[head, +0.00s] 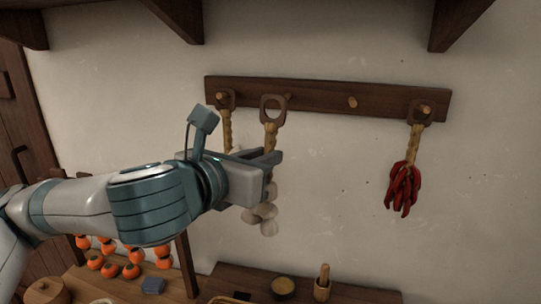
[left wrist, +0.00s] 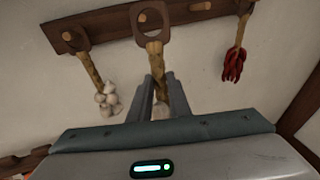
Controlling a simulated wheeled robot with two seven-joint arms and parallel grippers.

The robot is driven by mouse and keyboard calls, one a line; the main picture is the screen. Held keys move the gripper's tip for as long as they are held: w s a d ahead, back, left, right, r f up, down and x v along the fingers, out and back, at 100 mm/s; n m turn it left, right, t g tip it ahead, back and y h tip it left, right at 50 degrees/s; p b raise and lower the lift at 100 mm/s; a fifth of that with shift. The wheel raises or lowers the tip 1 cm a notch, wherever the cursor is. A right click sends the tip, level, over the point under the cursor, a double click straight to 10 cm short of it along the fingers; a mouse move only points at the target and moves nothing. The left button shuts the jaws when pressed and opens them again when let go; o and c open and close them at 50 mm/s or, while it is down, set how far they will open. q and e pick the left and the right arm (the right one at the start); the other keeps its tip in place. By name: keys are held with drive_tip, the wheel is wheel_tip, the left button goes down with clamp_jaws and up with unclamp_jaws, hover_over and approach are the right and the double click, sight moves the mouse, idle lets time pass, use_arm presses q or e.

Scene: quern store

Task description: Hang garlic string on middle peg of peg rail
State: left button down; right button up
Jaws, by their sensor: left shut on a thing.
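The garlic string has a wooden loop (head: 273,108), a straw braid (head: 270,136) and pale bulbs (head: 265,213). It hangs upright from my left gripper (head: 272,158), shut on its braid; the fingers also show in the left wrist view (left wrist: 161,98). The dark peg rail (head: 318,97) is on the wall behind. The loop overlaps the rail in both views. A bare peg (head: 287,97) shows at the loop's right edge in the head view and at its left edge in the wrist view; it does not visibly pass through. Another bare peg (head: 352,102) is further right. My right gripper is not in view.
Another string with white bulbs (left wrist: 108,99) hangs on the left end peg, partly hidden by my arm in the head view. A red chilli string (head: 404,185) hangs on the right end peg.

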use_arm(q)
drive_tip(key=shift+a, duration=0.15)
drive_tip(key=shift+w+d, duration=0.2)
drive_tip(key=shift+d, duration=0.1)
drive_tip(key=shift+w+d, duration=0.15)
drive_tip(key=shift+w, duration=0.3)
drive_tip(key=shift+w+f, duration=0.1)
drive_tip(key=shift+w, duration=0.35)
drive_tip(key=shift+x, duration=0.8)
drive_tip(key=w, duration=0.6)
drive_tip(key=shift+w+d+f, duration=0.4)
drive_tip(key=shift+d, duration=0.05)
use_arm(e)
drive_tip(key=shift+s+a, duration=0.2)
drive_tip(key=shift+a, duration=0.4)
